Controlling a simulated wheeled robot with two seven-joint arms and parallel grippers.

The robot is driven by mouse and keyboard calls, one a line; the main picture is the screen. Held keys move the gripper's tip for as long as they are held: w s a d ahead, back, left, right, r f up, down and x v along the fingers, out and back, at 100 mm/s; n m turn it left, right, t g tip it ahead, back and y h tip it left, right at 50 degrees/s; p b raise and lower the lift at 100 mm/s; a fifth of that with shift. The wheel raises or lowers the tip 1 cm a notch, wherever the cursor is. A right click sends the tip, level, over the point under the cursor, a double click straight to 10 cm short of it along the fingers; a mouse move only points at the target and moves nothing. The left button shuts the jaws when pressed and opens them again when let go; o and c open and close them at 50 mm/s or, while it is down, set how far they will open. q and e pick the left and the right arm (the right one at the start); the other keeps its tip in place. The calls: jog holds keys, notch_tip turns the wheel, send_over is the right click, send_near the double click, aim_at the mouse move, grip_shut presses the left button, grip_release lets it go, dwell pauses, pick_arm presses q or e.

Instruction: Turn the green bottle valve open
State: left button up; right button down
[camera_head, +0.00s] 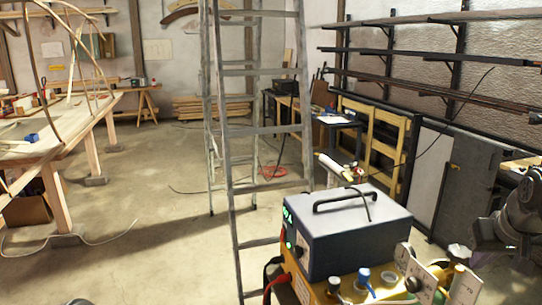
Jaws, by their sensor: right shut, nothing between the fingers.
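A blue-grey power unit (345,232) with a black handle and green lit display stands on a yellow cart (316,292) at the lower right. Small fittings stand at the cart's front: a blue-capped one (364,277), a dark-capped one (334,285) and a brass-coloured one (412,284), beside white tags (466,286) with marks. I cannot tell which part is the green bottle's valve; no green bottle shows clearly. My right gripper (487,240) is at the right edge, right of the cart, apart from these fittings, shut and empty. My left gripper is not in view.
A grey stepladder (228,150) stands just left of and behind the cart. A wooden workbench (60,145) is at the left. Grey panels (465,185) and a wall rack (420,50) line the right side. The concrete floor at centre left is mostly clear.

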notch_tip(320, 180, up, 6)
jog(key=p, duration=0.4)
jog(key=shift+f, duration=0.25)
